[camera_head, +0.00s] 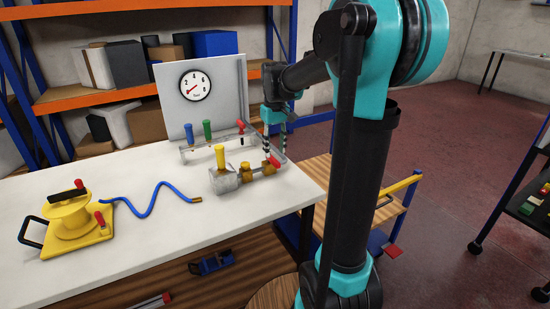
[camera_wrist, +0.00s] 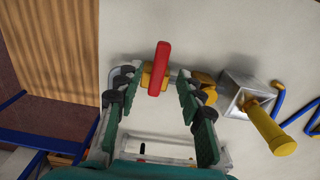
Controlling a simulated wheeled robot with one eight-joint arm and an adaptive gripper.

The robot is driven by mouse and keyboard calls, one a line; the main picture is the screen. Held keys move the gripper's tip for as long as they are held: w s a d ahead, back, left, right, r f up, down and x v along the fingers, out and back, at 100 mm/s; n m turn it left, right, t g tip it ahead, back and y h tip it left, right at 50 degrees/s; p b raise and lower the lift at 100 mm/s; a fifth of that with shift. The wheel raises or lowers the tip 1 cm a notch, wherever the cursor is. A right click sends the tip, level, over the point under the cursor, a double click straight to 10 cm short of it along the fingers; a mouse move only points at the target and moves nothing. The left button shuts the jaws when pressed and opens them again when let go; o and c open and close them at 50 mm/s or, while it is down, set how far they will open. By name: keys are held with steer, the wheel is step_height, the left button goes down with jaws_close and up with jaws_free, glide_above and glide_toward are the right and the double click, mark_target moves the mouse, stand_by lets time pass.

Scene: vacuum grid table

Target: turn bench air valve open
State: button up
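The bench air valve's red handle (camera_head: 275,161) sits on a brass fitting at the right end of the white bench. In the wrist view the red handle (camera_wrist: 159,68) is a bar pointing roughly up and down the picture, over a brass body. My gripper (camera_head: 275,149) hangs above the valve with its fingers pointing down. In the wrist view my gripper (camera_wrist: 156,78) is open, one finger on each side of the handle, with visible gaps. I cannot tell whether the fingertips reach down to the handle's height.
A grey metal block (camera_head: 223,180) with a yellow upright handle (camera_head: 220,157) stands left of the valve. A rail with blue, green and red handles (camera_head: 207,130) and a gauge panel (camera_head: 195,84) are behind.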

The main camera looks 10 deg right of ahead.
mark_target(275, 160)
steer(key=shift+f, duration=2)
jaws_close()
